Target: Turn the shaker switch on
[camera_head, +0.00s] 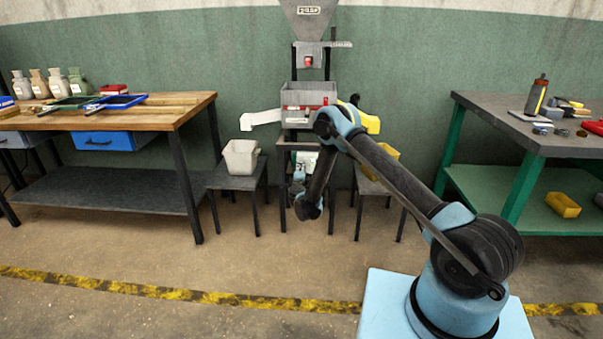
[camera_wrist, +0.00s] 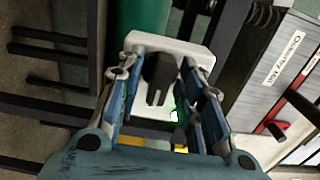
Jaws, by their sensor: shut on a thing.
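The shaker switch (camera_wrist: 158,78) is a black rotary knob on a white switch box (camera_wrist: 195,52) in the wrist view. A small green light shows on the box just below and right of the knob. My gripper (camera_wrist: 161,58) has its two fingers on either side of the knob and is shut on it. In the head view, my gripper (camera_head: 299,178) is low in front of the shaker machine (camera_head: 310,92), under its table. The switch is hard to make out there, partly hidden by my arm.
Stools with a white bin (camera_head: 240,157) and a yellow bin (camera_head: 385,152) flank the machine. A wooden workbench (camera_head: 185,108) stands left and a grey bench (camera_head: 490,105) right.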

